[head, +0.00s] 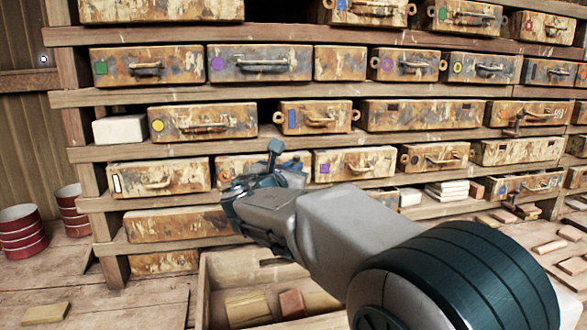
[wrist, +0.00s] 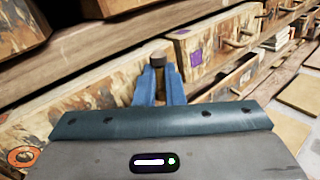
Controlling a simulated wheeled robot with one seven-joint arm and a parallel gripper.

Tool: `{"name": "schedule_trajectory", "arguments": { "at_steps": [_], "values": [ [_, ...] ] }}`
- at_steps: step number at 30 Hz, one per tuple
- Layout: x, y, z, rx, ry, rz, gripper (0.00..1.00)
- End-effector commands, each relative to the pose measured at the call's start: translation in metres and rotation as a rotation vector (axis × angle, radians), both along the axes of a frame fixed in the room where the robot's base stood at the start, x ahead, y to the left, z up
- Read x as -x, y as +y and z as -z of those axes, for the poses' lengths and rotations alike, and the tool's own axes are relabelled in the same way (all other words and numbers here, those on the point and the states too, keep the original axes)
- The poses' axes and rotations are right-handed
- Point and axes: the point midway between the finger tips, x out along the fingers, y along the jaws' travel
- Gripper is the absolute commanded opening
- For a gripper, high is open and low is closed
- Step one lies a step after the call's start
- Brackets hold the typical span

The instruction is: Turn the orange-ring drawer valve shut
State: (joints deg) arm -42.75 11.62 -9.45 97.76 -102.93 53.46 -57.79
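The orange ring (wrist: 22,156) is on a worn, rusty drawer front at the lower left of the wrist view. In the head view that drawer (head: 226,164) is mostly hidden behind my gripper. My gripper (head: 294,167) reaches its right part. In the wrist view, the blue fingers of my gripper (wrist: 161,80) stand close together, with a dark-capped, brownish handle (wrist: 157,59) between them. It looks like the valve handle. The fingers appear to touch it on both sides. Whether the valve is open or shut does not show.
A purple-square drawer (head: 350,164) is just right of my gripper. A white-marked drawer (head: 160,176) is to the left. Wooden shelf boards run above and below. An open wooden crate (head: 206,285) with blocks stands beneath my arm. Red cans (head: 20,232) stand far left.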

Motion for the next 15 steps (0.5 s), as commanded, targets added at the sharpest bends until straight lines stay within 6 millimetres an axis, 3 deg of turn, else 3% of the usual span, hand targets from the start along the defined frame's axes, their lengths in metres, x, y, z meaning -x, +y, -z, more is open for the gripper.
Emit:
{"name": "schedule_trajectory", "arguments": {
  "at_steps": [15],
  "values": [
    [-0.0011, -0.0046, -0.0041, -0.165, 0.045, 0.001, 0.00]
  ]
}}
